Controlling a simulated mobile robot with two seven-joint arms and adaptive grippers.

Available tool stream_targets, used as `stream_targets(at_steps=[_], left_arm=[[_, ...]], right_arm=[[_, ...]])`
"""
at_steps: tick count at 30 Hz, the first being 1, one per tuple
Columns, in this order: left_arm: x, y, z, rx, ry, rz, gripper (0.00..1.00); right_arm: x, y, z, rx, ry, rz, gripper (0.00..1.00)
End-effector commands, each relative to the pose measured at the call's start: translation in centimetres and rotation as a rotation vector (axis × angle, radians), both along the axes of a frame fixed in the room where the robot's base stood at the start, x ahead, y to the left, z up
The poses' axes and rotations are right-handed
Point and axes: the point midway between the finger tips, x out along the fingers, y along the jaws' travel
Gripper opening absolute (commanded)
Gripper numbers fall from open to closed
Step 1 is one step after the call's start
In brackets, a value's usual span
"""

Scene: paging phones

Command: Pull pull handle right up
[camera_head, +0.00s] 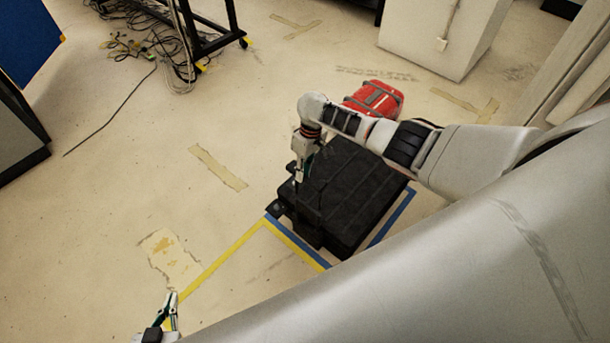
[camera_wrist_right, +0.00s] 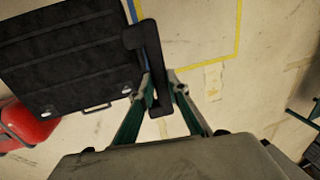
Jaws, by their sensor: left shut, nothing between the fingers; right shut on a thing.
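A black case (camera_head: 350,195) lies flat on the floor in the head view. It also fills the upper left of the right wrist view (camera_wrist_right: 65,55). A black bar-like pull handle (camera_wrist_right: 150,50) stands out along the case's edge in the wrist view. My right gripper (camera_wrist_right: 161,88) has its green-sided fingers on either side of this handle, shut on it. In the head view my right gripper (camera_head: 299,187) points down at the case's left side, and the grip is small and dark there. My left gripper (camera_head: 171,298) is shut and empty at the bottom left.
Blue and yellow tape (camera_head: 228,255) marks the floor. A black wheeled frame with cables (camera_head: 205,50) and a white cabinet (camera_head: 435,38) stand farther back. Floor left of the case is clear.

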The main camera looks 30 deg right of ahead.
Motion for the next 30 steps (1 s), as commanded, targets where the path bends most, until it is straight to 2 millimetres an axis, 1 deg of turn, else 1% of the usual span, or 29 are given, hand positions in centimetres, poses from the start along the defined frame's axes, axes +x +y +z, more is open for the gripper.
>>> stream_targets(at_steps=[1, 9, 10, 11, 12, 23, 26, 30], left_arm=[[0.0, 0.0, 0.1, 0.000, 0.000, 0.000, 0.00], [0.0, 0.0, 0.1, 0.000, -0.001, 0.001, 0.00], [0.0, 0.0, 0.1, 0.000, -0.001, 0.001, 0.00], [0.1, 0.0, 0.1, 0.000, -0.001, 0.001, 0.00], [0.1, 0.0, 0.1, 0.000, -0.002, 0.001, 0.00], [0.0, 0.1, 0.1, 0.002, -0.002, 0.000, 0.00], [0.0, 0.1, 0.1, 0.002, -0.002, 0.000, 0.00], [0.0, 0.0, 0.1, 0.001, -0.001, 0.000, 0.00]], right_arm=[[-0.2, -0.3, 0.0, -0.005, 0.006, 0.002, 0.00], [0.0, -0.3, 0.1, -0.005, 0.002, 0.001, 0.00], [0.0, -0.3, 0.2, -0.005, 0.002, 0.001, 0.20], [0.1, -0.3, 0.2, -0.005, 0.001, 0.001, 0.28], [0.1, -0.3, 0.2, -0.004, 0.000, 0.000, 0.32], [0.2, -0.1, 0.3, -0.001, -0.002, 0.000, 0.32], [0.3, -0.2, 0.8, 0.000, -0.003, -0.002, 0.32], [0.4, -0.6, 2.4, 0.000, -0.005, 0.000, 0.32]])
